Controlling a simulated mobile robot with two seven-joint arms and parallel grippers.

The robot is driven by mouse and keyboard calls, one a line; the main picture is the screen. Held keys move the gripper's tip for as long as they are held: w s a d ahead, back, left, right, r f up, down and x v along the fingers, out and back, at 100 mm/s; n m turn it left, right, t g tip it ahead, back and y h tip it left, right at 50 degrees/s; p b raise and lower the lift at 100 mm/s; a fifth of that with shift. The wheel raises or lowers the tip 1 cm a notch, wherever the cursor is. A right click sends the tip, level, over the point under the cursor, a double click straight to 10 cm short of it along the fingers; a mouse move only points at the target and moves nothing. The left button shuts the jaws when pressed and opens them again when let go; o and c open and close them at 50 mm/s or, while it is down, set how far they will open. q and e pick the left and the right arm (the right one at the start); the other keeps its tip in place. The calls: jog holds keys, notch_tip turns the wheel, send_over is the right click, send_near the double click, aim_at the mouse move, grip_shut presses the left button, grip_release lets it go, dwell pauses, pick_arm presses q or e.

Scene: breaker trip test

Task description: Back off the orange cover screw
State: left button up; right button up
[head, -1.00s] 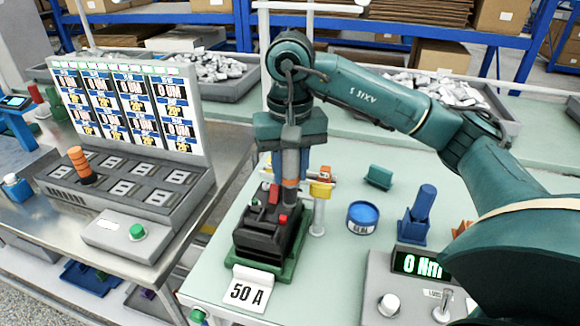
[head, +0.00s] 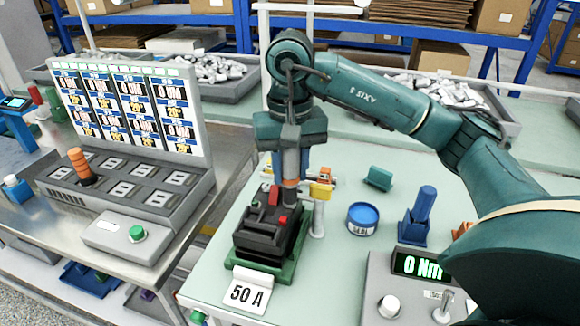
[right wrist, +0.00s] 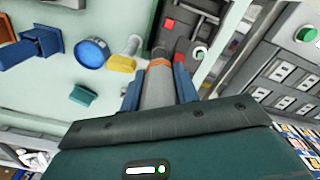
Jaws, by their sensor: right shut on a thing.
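My right gripper (head: 290,166) is above the black breaker (head: 262,224), pointing down. Its blue fingers are shut on a grey driver (right wrist: 158,88) with an orange band, which also shows in the head view (head: 290,160). The driver stands about upright, its lower end at the back of the breaker. The breaker sits in a green fixture (head: 287,270) and has red parts on top. The orange cover screw cannot be told apart from the orange band; the tool hides the contact point. My left gripper is not in view.
A yellow-topped post (head: 318,215) stands close right of the driver. A blue tin (head: 362,219), a blue holder (head: 414,228) and a grey box with a "0 Nm" display (head: 420,264) lie further right. A "50 A" card (head: 247,291) is in front. A test rack (head: 130,105) stands left.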

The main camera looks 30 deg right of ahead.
aim_at(290, 152)
jog(key=shift+r+p, duration=1.05)
jog(key=shift+r, duration=0.6)
jog(key=shift+r+p, duration=0.75)
jog(key=shift+r, duration=0.65)
